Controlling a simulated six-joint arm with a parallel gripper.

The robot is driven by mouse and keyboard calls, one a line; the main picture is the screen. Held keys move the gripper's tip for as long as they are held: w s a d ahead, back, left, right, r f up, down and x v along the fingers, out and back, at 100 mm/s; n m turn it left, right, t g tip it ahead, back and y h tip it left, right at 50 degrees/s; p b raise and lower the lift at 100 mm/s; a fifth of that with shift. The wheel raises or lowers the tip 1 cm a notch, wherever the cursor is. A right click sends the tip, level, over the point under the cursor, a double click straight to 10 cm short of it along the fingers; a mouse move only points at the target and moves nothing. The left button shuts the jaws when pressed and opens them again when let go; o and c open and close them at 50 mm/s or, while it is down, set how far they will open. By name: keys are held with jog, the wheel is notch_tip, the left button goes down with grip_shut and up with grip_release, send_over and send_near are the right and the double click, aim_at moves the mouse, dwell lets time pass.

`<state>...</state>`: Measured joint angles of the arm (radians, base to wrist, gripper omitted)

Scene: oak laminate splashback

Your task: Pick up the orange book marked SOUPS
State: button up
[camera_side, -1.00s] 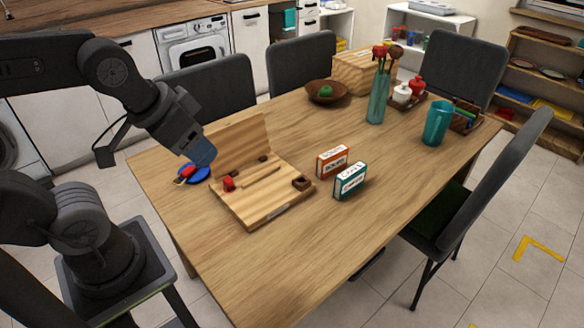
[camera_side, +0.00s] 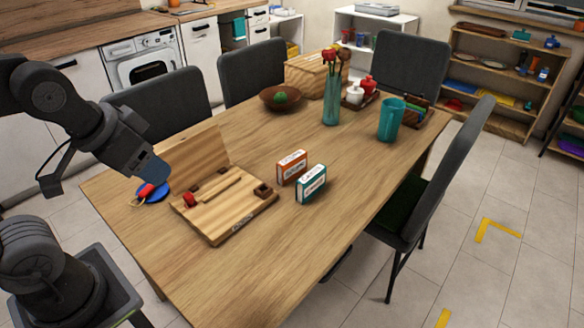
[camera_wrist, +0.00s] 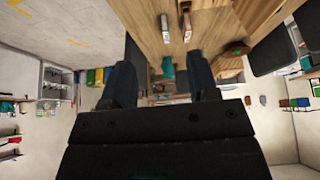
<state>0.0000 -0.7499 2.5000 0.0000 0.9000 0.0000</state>
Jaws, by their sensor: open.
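The orange book (camera_side: 292,167) with a white label stands upright on the table, its lettering too small to read surely. A teal book (camera_side: 311,184), also white-labelled, stands close beside it, nearer the camera. My gripper (camera_side: 153,171) is at the left, above the table's left side and well apart from both books. In the wrist view its two fingers (camera_wrist: 160,85) are spread with nothing held between them. Two small upright book shapes show past the fingers at the top of the wrist view, seen edge-on; their lettering is not readable there.
A wooden board with a raised back (camera_side: 225,208) lies between my gripper and the books. A blue disc (camera_side: 154,193) lies under my gripper. A teal vase (camera_side: 331,101), brown bowl (camera_side: 268,97) and teal pitcher (camera_side: 391,120) stand farther back. The front table is clear.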

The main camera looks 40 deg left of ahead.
jog(key=shift+o, duration=0.4)
jog(key=g, duration=0.1)
send_over(291, 158)
jog(key=s, duration=0.4)
notch_tip(291, 158, down, 16)
jog(key=shift+m, duration=0.4)
jog(key=x, duration=0.8)
jog(key=shift+s, duration=0.25)
jog(key=shift+s+x, duration=0.15)
jog(key=shift+x, duration=1.4)
jog(key=shift+s+x, duration=0.1)
jog(key=shift+x, duration=1.4)
jog(key=shift+f, duration=0.35)
jog(key=shift+c, duration=0.4)
